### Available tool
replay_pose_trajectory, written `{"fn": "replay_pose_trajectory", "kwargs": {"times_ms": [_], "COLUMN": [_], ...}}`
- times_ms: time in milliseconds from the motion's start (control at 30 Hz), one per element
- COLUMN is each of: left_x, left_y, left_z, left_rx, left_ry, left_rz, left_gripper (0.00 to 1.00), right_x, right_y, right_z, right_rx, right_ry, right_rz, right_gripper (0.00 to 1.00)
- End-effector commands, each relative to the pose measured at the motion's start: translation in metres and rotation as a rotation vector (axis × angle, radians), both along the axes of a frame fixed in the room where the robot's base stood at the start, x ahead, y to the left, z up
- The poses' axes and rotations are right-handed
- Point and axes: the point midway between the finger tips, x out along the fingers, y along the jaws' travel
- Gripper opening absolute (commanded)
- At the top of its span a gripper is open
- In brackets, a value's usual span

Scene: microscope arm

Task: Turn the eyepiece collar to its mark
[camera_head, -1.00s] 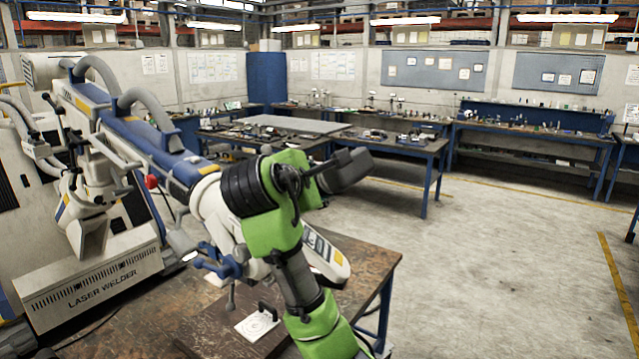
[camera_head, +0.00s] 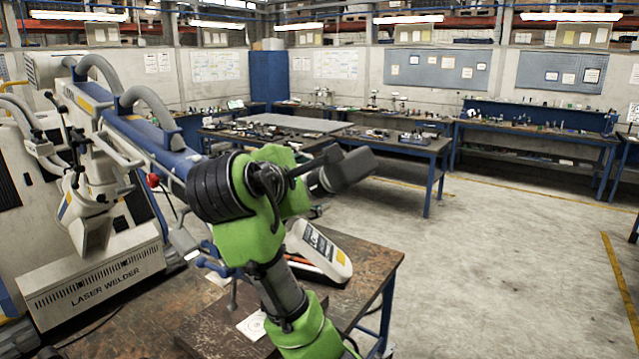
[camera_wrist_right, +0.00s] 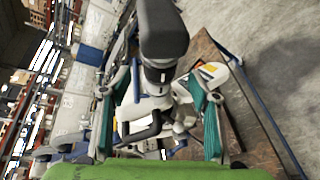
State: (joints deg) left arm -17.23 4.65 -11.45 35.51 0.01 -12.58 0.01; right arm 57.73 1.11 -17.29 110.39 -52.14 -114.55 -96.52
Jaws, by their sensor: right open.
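The eyepiece is a dark grey cup (camera_head: 350,170) on the microscope head in the head view, with a paler ring on its left side. In the right wrist view the black eyepiece (camera_wrist_right: 162,28) comes in from the top, and its dark collar (camera_wrist_right: 157,72) shows a thin pale band. My right gripper (camera_wrist_right: 160,98) is open, with one teal finger on each side of the collar's line. No contact with the collar shows. In the head view my green wrist hides most of the right gripper (camera_head: 306,168). The collar's mark cannot be made out. My left gripper is not in view.
The blue microscope arm (camera_head: 140,132) reaches in from the laser welder (camera_head: 105,285) at left. A white casing with a yellow label (camera_head: 318,250) is below the eyepiece, over the brown worktable (camera_head: 372,262). A white card (camera_head: 252,325) lies at the front. Open floor is at right.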

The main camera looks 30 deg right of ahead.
Motion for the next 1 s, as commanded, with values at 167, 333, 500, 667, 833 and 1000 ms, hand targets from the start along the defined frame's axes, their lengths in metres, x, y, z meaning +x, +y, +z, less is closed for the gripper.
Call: {"fn": "replay_pose_trajectory", "kwargs": {"times_ms": [167, 333, 500, 667, 833, 1000], "left_x": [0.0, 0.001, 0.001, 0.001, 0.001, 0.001], "left_y": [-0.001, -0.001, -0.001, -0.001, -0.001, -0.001], "left_z": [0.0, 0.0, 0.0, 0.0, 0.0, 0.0], "left_rx": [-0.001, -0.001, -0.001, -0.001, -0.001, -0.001], "left_ry": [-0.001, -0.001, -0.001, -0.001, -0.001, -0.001], "left_rz": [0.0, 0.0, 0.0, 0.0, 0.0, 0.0], "left_gripper": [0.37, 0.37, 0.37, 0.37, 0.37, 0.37], "right_x": [-0.017, -0.027, -0.031, -0.031, -0.031, -0.031], "right_y": [0.026, 0.038, 0.043, 0.043, 0.043, 0.042], "right_z": [0.01, 0.016, 0.018, 0.018, 0.018, 0.017], "right_rx": [0.005, 0.002, 0.002, 0.001, 0.001, 0.001], "right_ry": [-0.001, -0.001, 0.0, 0.001, 0.001, 0.001], "right_rz": [0.005, 0.002, 0.0, 0.0, 0.0, 0.0], "right_gripper": [0.56, 0.56, 0.56, 0.56, 0.56, 0.56]}}
